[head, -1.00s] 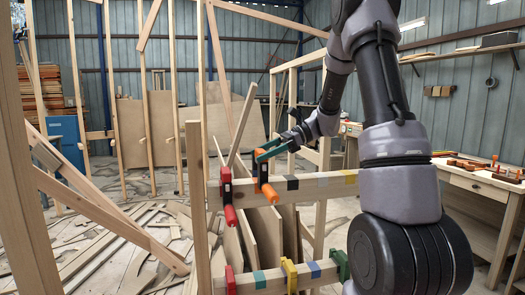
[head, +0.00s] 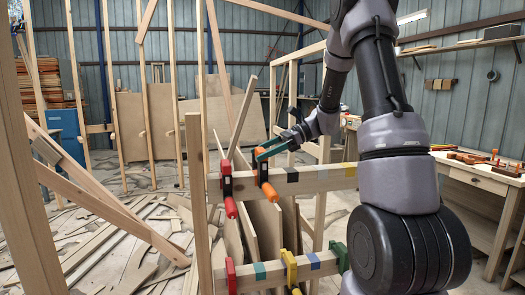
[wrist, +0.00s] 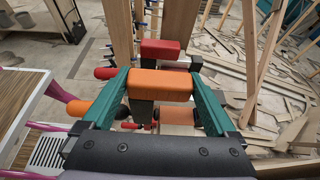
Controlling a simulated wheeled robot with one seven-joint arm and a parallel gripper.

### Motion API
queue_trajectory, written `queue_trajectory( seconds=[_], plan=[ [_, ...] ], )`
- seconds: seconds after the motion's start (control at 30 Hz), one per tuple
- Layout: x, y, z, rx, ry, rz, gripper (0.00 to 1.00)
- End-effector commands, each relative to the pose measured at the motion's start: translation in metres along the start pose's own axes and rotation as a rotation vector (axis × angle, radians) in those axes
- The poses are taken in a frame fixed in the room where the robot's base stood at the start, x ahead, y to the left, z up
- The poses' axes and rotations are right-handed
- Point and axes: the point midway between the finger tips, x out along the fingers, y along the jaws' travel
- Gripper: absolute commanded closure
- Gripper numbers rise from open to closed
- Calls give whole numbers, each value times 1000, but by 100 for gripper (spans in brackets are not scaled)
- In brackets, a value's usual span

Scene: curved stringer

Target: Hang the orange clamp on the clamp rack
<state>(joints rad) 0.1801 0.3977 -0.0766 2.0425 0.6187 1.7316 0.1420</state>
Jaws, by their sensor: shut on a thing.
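The orange clamp (head: 264,175) is at the upper rail (head: 318,180) of the rack in the head view, just right of the red clamp (head: 228,190). Its orange handle points down in front of the rail. My gripper (head: 270,150) is shut on the top of the orange clamp. In the wrist view the green fingers of my gripper (wrist: 163,95) grip both sides of the orange block (wrist: 160,84), with a red clamp (wrist: 160,49) just beyond it. Whether the orange clamp rests its weight on the rail cannot be told.
The upper rail has dark, grey and yellow marks to the right of the orange clamp. The lower rail (head: 268,272) carries red, yellow and green clamps. A workbench (head: 478,178) with more orange clamps stands at the right. Timber scraps cover the floor at left.

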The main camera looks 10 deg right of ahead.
Motion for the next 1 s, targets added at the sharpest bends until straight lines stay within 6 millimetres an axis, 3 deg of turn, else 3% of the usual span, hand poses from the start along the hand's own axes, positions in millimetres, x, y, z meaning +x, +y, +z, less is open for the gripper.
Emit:
queue_trajectory(
  seconds=[0.53,1.0],
  plan=[
    [8,0,-18,1,-2,-1,100],
    [9,0,-21,1,-2,-1,100]
  ],
)
